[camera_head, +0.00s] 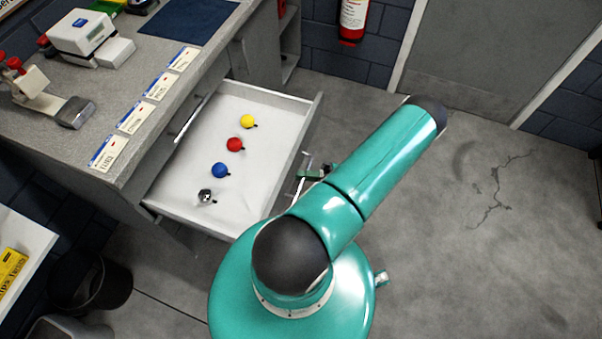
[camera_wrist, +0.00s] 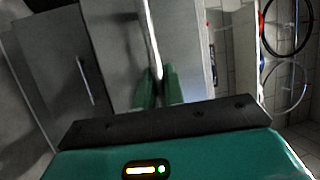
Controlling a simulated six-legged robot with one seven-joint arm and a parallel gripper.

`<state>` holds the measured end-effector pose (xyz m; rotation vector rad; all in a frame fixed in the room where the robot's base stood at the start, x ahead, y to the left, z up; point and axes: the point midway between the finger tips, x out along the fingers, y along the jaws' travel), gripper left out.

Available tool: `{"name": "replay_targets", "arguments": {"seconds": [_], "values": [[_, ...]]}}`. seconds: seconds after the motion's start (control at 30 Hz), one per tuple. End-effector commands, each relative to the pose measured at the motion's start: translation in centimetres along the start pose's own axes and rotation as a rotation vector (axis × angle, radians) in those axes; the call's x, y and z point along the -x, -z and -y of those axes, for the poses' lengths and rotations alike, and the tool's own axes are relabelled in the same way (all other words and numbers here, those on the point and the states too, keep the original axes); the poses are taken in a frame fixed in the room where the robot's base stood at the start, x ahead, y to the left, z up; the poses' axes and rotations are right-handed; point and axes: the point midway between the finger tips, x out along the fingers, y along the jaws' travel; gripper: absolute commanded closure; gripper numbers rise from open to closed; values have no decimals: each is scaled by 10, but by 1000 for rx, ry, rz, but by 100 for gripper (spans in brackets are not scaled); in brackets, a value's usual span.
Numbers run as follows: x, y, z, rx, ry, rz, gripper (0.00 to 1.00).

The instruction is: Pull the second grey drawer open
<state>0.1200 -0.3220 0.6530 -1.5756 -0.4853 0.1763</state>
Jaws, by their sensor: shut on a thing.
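A grey drawer (camera_head: 222,229) stands pulled out from the bench cabinet in the head view, below a closed drawer front with a pale bar handle (camera_head: 190,118). Inside lie a yellow ball (camera_head: 247,121), a red ball (camera_head: 235,145), a blue ball (camera_head: 220,170) and a shiny grey ball (camera_head: 205,196). My gripper (camera_head: 312,174) is at the drawer's outer front, partly hidden behind my arm. In the wrist view, my gripper's green fingers (camera_wrist: 158,88) are shut on a light bar handle (camera_wrist: 152,40) along a grey drawer front.
The bench top (camera_head: 140,65) holds labelled cards, a white device (camera_head: 82,36) and a clamp-like tool (camera_head: 75,112). A black bin (camera_head: 92,285) stands at the lower left. A fire extinguisher (camera_head: 353,18) hangs at the back. The floor at right is clear.

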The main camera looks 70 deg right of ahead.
Motion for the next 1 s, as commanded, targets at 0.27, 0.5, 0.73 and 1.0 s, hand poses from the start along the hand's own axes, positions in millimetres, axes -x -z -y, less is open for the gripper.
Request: {"name": "replay_targets", "arguments": {"seconds": [0.27, 0.5, 0.73, 1.0], "values": [[-1, 1, 0, 1, 0, 1, 87], [0, 1, 0, 1, 0, 0, 68], [5, 0, 0, 1, -1, -1, 68], [49, 0, -1, 2, -2, -3, 68]]}}
